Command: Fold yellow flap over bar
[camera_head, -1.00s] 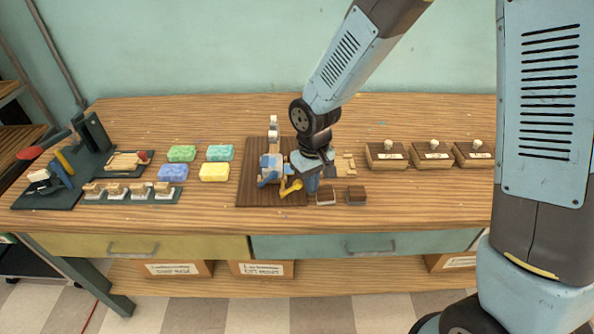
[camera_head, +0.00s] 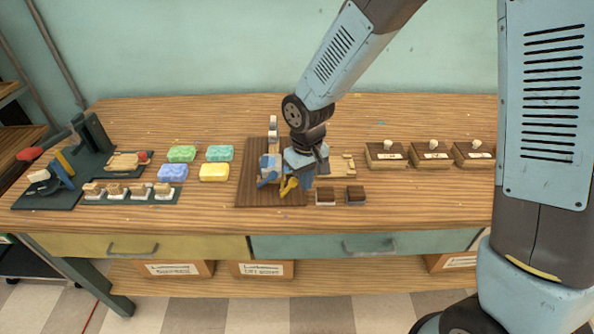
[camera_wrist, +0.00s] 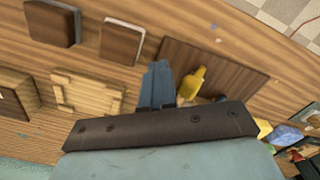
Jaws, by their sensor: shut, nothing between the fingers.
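The yellow flap (camera_head: 289,185) is at the front right of the dark brown mat (camera_head: 245,196). In the wrist view the flap (camera_wrist: 194,83) is just right of my fingers. My gripper (camera_head: 308,182) is low over the mat's right edge, beside the flap. In the wrist view its blue fingers (camera_wrist: 158,86) are shut together with nothing between them. Whether they touch the flap I cannot tell. A blue flap (camera_head: 267,180) lies left of the yellow one. The bar is mostly hidden behind the flaps and my wrist, so its contact with the yellow flap is unclear.
Two brown-topped blocks (camera_head: 355,195) stand just right of the mat. A pale wooden piece (camera_wrist: 88,92) is near my gripper. The table's front strip is clear.

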